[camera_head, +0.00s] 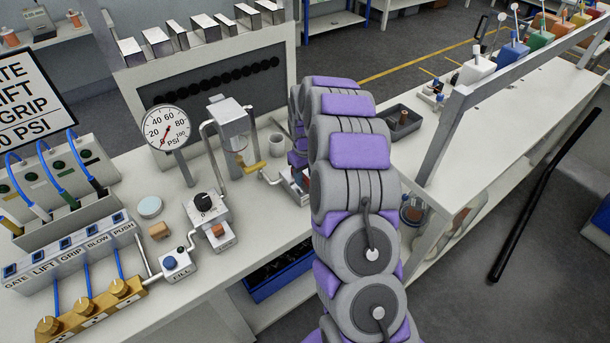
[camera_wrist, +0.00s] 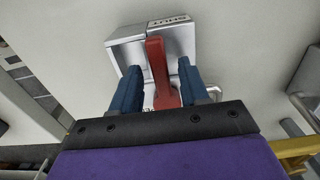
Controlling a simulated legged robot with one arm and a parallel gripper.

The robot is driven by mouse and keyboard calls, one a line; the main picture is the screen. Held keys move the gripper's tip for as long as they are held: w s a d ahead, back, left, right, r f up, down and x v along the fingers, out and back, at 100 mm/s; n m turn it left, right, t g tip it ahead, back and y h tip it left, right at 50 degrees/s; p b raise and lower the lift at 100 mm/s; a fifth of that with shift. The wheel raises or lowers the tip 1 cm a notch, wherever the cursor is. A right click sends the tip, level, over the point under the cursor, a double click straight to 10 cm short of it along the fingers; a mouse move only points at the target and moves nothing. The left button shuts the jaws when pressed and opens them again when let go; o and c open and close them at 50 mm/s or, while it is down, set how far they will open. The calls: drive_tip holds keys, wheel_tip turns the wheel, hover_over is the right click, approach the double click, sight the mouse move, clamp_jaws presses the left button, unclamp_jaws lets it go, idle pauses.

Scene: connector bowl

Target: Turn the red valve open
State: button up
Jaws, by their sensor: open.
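The red valve handle (camera_wrist: 158,72) shows in the wrist view on top of a silver valve block (camera_wrist: 178,38) with a "SHUT" label at its far end. My gripper (camera_wrist: 160,88) is open. Its two blue fingers stand on either side of the red handle, with gaps showing beside it. I cannot tell whether they touch it lower down. In the head view my purple and grey arm covers most of the valve; part of the silver block (camera_head: 297,187) shows at the arm's left edge.
A pressure gauge (camera_head: 165,128), a black knob on a block (camera_head: 204,204) and a "FILL" button box (camera_head: 178,263) stand on the bench left of my arm. A white cup (camera_head: 277,145) stands behind the valve. A grey tray (camera_head: 402,122) lies to the right. A metal pipe (camera_wrist: 305,108) runs beside the valve.

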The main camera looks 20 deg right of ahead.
clamp_jaws()
idle(0.4)
idle(0.4)
